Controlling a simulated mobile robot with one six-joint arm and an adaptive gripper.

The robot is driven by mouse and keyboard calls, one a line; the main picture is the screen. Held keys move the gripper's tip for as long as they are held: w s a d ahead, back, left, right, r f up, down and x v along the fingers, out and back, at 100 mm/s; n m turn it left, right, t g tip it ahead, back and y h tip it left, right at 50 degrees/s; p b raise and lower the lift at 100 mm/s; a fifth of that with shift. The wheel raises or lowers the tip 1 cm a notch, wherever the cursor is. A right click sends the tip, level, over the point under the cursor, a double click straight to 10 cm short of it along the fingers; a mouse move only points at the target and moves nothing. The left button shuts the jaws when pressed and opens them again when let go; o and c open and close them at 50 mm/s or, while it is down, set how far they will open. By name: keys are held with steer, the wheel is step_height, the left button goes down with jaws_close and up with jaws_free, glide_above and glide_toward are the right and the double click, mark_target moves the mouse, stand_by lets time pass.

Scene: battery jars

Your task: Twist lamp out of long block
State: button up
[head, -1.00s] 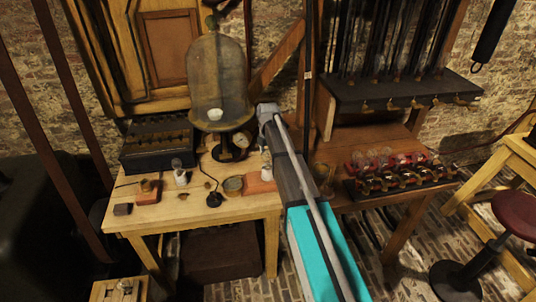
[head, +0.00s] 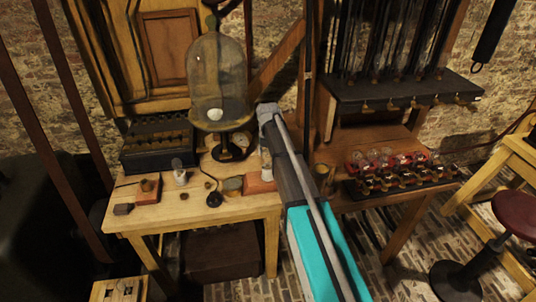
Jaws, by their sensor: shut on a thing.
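The reddish long block (head: 259,184) lies at the right end of the light wooden table, below the end of my arm. My gripper (head: 266,156) points down over this block, small and partly hidden by my wrist. It is shut on the lamp, at or just above the block. The lamp itself is mostly hidden, and I cannot tell whether its base is still seated in the block. A smaller reddish block (head: 147,190) lies at the table's left, and a small glass piece with a pale base (head: 180,174) stands between.
A tall glass dome (head: 218,75) on a dark stand is close to the left of my wrist. A dark slotted box (head: 157,147) stands behind. A dark rack with red-based glass pieces (head: 402,181) is at the right.

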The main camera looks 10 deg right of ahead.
steer(key=shift+r+p, duration=1.3)
stand_by(0.4)
steer(key=shift+r+p, duration=2.4)
steer(key=shift+r, duration=0.05)
steer(key=shift+f, duration=0.1)
